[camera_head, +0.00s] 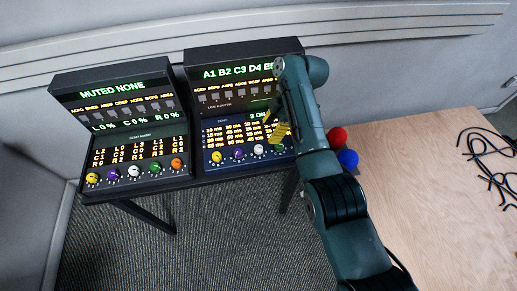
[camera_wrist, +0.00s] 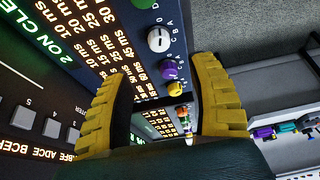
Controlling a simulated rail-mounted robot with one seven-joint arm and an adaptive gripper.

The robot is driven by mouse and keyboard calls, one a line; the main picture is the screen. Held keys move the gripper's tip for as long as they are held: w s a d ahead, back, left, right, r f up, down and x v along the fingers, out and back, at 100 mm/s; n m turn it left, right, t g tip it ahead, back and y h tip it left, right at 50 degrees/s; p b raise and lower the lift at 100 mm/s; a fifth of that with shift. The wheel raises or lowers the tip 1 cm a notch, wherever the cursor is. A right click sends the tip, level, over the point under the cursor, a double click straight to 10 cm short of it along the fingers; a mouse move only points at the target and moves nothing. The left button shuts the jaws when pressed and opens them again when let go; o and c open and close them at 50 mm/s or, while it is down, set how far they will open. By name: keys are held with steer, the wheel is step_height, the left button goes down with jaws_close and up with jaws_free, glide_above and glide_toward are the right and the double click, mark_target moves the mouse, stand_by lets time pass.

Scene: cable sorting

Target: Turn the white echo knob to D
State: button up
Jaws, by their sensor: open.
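The white echo knob (camera_head: 259,150) is on the lower front panel of the right console, between a purple and a green knob. In the wrist view the white knob (camera_wrist: 158,39) lies beyond the fingertips, with a dark pointer mark. Letters ring the knobs, but I cannot tell which one it points at. My gripper (camera_head: 275,128) has yellow fingers and hangs in front of the echo panel.
The echo row also has a purple knob (camera_wrist: 169,69), a yellow knob (camera_wrist: 175,88) and a green knob (camera_head: 278,148). A left console (camera_head: 124,140) has a similar row. A wooden table (camera_head: 430,190) at right has black cables (camera_head: 488,160).

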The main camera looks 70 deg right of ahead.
mark_target(259, 148)
steer(key=b+x, duration=0.1)
steer(key=x, duration=0.9)
steer(key=shift+w+a, duration=0.1)
steer(key=shift+w, duration=0.05)
jaws_close()
